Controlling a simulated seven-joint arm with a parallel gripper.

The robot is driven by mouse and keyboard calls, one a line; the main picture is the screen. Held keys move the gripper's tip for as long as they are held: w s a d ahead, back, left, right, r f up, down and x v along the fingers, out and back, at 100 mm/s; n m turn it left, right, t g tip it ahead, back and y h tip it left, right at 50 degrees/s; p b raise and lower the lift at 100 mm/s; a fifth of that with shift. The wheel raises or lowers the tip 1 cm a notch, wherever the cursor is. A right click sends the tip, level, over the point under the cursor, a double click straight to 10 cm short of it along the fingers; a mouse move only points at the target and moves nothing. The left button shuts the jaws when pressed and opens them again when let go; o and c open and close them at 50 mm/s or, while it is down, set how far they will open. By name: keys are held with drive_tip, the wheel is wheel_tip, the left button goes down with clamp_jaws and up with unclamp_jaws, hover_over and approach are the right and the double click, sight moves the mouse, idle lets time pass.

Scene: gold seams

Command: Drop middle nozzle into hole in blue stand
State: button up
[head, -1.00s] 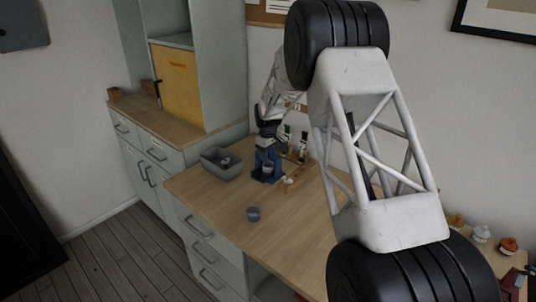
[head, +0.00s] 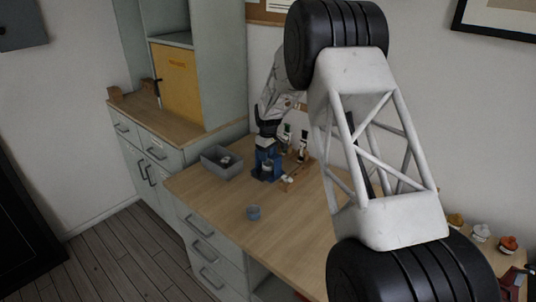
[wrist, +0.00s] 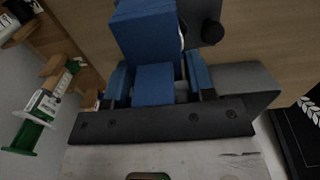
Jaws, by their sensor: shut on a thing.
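The blue stand (head: 262,172) is on the wooden table near the wall. It also shows in the wrist view (wrist: 145,25). My gripper (head: 267,143) is directly over the stand, pointing down. In the wrist view its blue fingers (wrist: 157,80) are close to the stand. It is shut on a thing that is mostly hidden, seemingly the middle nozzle. Two nozzles with dark tops, the left one (head: 287,135) and the right one (head: 303,146), stand in the rack beside the stand, with a gap between them. The stand's hole is not visible.
A grey bin (head: 213,168) with small items in it stands left of the blue stand. A small grey cup (head: 253,212) is at the table's front. The wooden rack (head: 293,180) is close on the right. The middle of the table is clear.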

drive_tip(key=o, duration=1)
drive_tip(key=shift+r, duration=0.15)
drive_tip(key=shift+r, duration=2.35)
drive_tip(key=shift+r, duration=0.1)
drive_tip(key=shift+a+r, duration=0.1)
drive_tip(key=shift+r, duration=3.75)
drive_tip(key=shift+s, duration=0.1)
